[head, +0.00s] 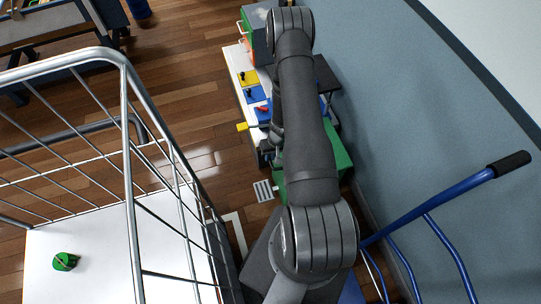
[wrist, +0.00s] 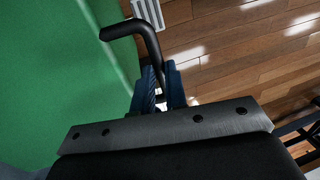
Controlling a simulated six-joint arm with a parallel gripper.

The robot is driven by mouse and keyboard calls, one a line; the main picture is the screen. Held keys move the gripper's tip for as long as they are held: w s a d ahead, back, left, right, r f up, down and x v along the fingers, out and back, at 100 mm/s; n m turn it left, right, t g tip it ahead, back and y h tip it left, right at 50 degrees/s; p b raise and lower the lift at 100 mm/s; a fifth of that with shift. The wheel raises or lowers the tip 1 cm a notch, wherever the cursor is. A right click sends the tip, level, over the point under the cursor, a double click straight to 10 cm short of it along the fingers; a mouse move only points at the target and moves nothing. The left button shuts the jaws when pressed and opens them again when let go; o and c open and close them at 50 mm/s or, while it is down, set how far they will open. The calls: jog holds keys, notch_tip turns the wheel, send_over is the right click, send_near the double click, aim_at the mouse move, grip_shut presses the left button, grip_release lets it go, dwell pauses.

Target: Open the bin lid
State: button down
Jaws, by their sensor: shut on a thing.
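The green bin (head: 342,158) stands beside the wall in the head view, largely hidden behind my arm. In the wrist view a plain green surface (wrist: 50,70) fills the left side; I cannot tell whether it is the lid or the bin's side. A bent black handle (wrist: 143,28) lies in front of its edge. My gripper (wrist: 161,85) has blue fingers and is shut on the lower end of this handle. In the head view the gripper is mostly hidden by my arm. How far the lid is raised cannot be told.
A white table (head: 235,62) with blue and yellow pieces lies beyond the bin. A pale slatted plate (head: 264,190) sits beside the bin. A wire cart (head: 128,150) stands left and a blue hand truck (head: 430,210) right, near the wall. Wooden floor (head: 190,95) is open between.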

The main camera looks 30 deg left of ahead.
jog(key=shift+r, duration=0.15)
jog(key=w+d+r+g+y, duration=0.2)
jog(key=w+d+r, duration=0.2)
jog(key=r, duration=0.4)
jog(key=w+d+r+g+y, duration=0.2)
jog(key=w+d+r, duration=0.1)
jog(key=r, duration=0.4)
jog(key=w+d+r+g+y, duration=0.3)
jog(key=w+d+r, duration=0.1)
jog(key=r, duration=0.4)
jog(key=f+v, duration=0.1)
jog(key=v, duration=1)
jog(key=shift+w+d, duration=0.15)
jog(key=shift+d, duration=0.3)
jog(key=shift+f, duration=0.15)
jog(key=c, duration=1.5)
grip_release()
jog(key=shift+o, duration=0.2)
jog(key=shift+w+a, duration=0.1)
jog(key=shift+a, duration=0.05)
